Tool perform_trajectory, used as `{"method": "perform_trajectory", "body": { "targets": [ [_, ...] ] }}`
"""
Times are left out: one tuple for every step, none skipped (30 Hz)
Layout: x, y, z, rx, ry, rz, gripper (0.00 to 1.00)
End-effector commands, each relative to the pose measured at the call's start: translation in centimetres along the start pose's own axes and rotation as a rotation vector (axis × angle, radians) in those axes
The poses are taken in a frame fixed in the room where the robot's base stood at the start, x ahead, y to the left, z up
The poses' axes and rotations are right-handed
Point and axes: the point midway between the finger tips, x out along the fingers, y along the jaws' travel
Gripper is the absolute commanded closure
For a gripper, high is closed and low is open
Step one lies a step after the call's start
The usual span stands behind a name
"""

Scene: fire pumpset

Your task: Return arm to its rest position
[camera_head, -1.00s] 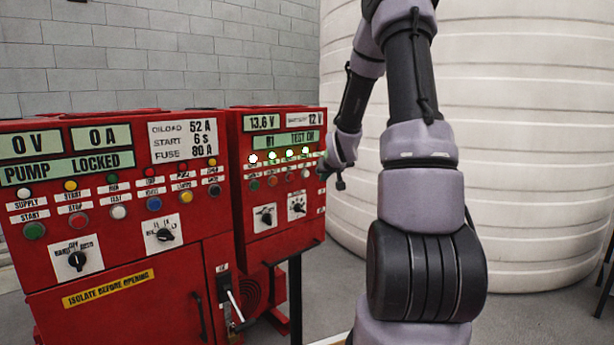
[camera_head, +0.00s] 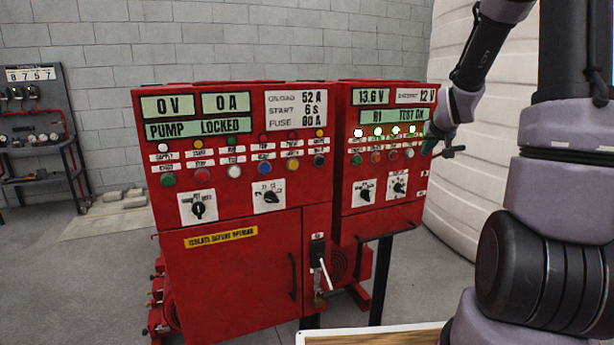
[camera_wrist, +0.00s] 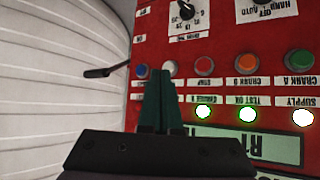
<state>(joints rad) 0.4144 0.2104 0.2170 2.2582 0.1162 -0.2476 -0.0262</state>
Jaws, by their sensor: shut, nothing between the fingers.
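My gripper shows in the wrist view (camera_wrist: 160,100) with its two dark green fingers together and nothing between them. It points at the red control panel (camera_wrist: 225,22), which appears upside down there. The fingertips overlap the panel's row of coloured buttons in that view; whether they touch it I cannot tell. In the head view my gripper (camera_head: 432,147) is at the right edge of the smaller red cabinet (camera_head: 385,215), near its lit lamps. My arm reaches up along the right side of the picture and bends down to the panel.
A larger red cabinet (camera_head: 240,215) reading PUMP LOCKED stands to the left. A white ribbed tank (camera_head: 460,200) rises behind my arm. A bench with a board (camera_head: 35,110) stands far left. A light-topped board edge (camera_head: 375,336) shows at the bottom. Floor at left is mostly clear.

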Motion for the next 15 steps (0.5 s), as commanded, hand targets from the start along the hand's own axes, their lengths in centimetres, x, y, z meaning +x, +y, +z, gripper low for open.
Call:
{"method": "perform_trajectory", "body": {
  "targets": [
    [-2.7, -1.2, -0.7, 0.005, -0.007, -0.006, 1.00],
    [-4.2, -1.6, -0.8, 0.013, -0.019, -0.009, 1.00],
    [-6.1, -2.4, -0.8, 0.023, -0.036, -0.014, 1.00],
    [-7.5, -2.9, -0.7, 0.032, -0.048, -0.018, 1.00],
    [-9.0, -3.3, -0.6, 0.041, -0.061, -0.022, 1.00],
    [-10.9, -4.0, -0.3, 0.055, -0.076, -0.029, 1.00],
    [-12.3, -4.4, -0.1, 0.066, -0.089, -0.034, 1.00],
    [-13.8, -4.8, 0.2, 0.077, -0.101, -0.040, 1.00],
    [-15.7, -5.4, 0.7, 0.092, -0.117, -0.049, 1.00],
    [-17.2, -5.8, 1.1, 0.104, -0.130, -0.057, 1.00],
    [-18.6, -6.2, 1.5, 0.116, -0.143, -0.065, 1.00],
    [-20.5, -6.6, 2.2, 0.134, -0.159, -0.076, 1.00],
    [-21.9, -7.0, 2.8, 0.147, -0.173, -0.087, 1.00],
    [-23.3, -7.3, 3.4, 0.160, -0.187, -0.097, 1.00],
    [-25.1, -7.7, 4.2, 0.177, -0.204, -0.112, 1.00]
  ]
}}
